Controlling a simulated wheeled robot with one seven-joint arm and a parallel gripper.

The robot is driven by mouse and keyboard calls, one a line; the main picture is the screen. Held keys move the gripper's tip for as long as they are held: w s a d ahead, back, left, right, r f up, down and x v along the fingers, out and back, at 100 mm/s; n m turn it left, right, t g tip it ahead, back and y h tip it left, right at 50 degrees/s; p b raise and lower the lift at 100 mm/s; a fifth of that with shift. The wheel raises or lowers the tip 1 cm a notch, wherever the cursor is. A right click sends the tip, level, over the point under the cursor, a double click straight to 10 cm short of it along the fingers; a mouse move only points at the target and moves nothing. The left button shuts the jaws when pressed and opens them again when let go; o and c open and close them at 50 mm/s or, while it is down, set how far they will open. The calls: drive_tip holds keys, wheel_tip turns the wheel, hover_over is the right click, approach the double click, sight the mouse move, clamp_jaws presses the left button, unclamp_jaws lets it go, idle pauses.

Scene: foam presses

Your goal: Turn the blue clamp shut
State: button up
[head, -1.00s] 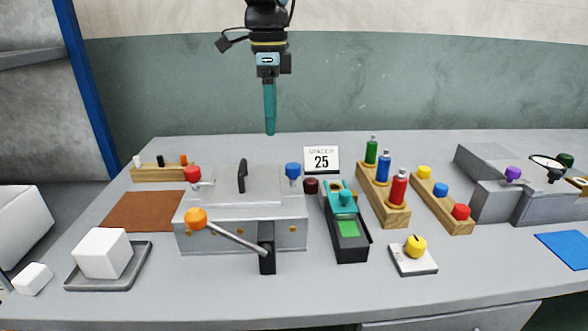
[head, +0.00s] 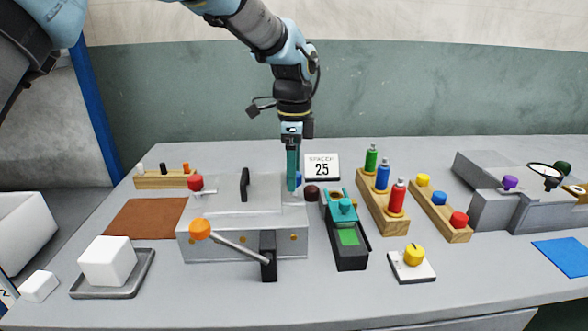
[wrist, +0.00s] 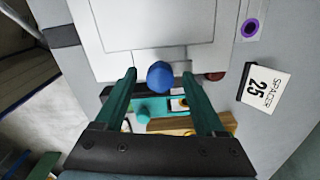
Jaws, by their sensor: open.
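The blue clamp (wrist: 160,75) is a round blue knob at the right end of the grey press (head: 215,240). In the wrist view it lies between the two teal fingers of my gripper (wrist: 165,80), which are open and apart from it on both sides. In the head view my gripper (head: 292,188) points down over the clamp and hides most of it; a sliver of blue (head: 298,178) shows beside the fingers. I cannot tell from these views whether the fingertips are level with the knob.
The press also carries a red knob (head: 195,183), a black handle (head: 244,184) and an orange-tipped lever (head: 201,229). A dark brown knob (head: 311,193) and a sign reading 25 (head: 321,166) stand close to my gripper. A teal-topped black fixture (head: 349,255) is to the right.

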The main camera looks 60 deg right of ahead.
drive_tip(key=shift+f, duration=0.1)
clamp_jaws()
idle(0.6)
